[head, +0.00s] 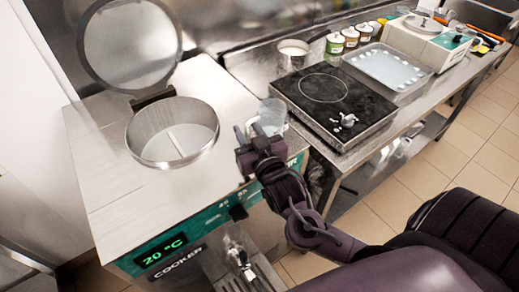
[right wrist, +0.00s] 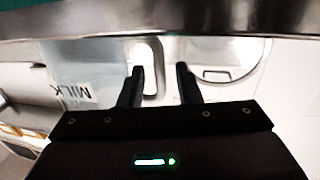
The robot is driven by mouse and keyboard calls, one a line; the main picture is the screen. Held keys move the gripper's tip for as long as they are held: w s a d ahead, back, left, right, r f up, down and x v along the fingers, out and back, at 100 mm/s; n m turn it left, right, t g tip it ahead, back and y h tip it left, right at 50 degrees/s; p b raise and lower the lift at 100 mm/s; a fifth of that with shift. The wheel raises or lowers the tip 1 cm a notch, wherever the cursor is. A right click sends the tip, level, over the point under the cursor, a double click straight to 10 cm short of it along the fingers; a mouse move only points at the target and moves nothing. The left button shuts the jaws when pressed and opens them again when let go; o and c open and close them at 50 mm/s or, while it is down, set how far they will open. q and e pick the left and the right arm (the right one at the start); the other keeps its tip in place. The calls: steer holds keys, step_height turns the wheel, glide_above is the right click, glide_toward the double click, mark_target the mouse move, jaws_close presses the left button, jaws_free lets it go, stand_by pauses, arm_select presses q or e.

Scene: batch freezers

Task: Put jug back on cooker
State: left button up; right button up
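The cooker (head: 107,160) is the steel machine at the left in the head view, with a green display reading 20 °C. Its round lid (head: 130,45) stands open above a bowl (head: 172,133) with pale contents. The clear jug (head: 273,113) is at the cooker's right edge, just beyond my right gripper (head: 252,138). In the right wrist view, upside-down MILK lettering shows on a translucent surface (right wrist: 92,88) at left. My right gripper's fingers (right wrist: 160,85) are apart, with a pale handle-like loop (right wrist: 151,55) between them; contact is unclear. My left gripper is out of view.
A black hob (head: 325,98) stands on the steel counter right of the jug. Behind it are a metal pot (head: 293,50) and several small jars (head: 350,38). A tray (head: 388,68) and a white scale-like device (head: 425,42) stand farther right. The tiled floor is at right.

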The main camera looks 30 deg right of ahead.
steer(key=s+a+b, duration=0.1)
steer(key=s+b, duration=0.1)
steer(key=s, duration=0.8)
steer(key=shift+a, duration=0.1)
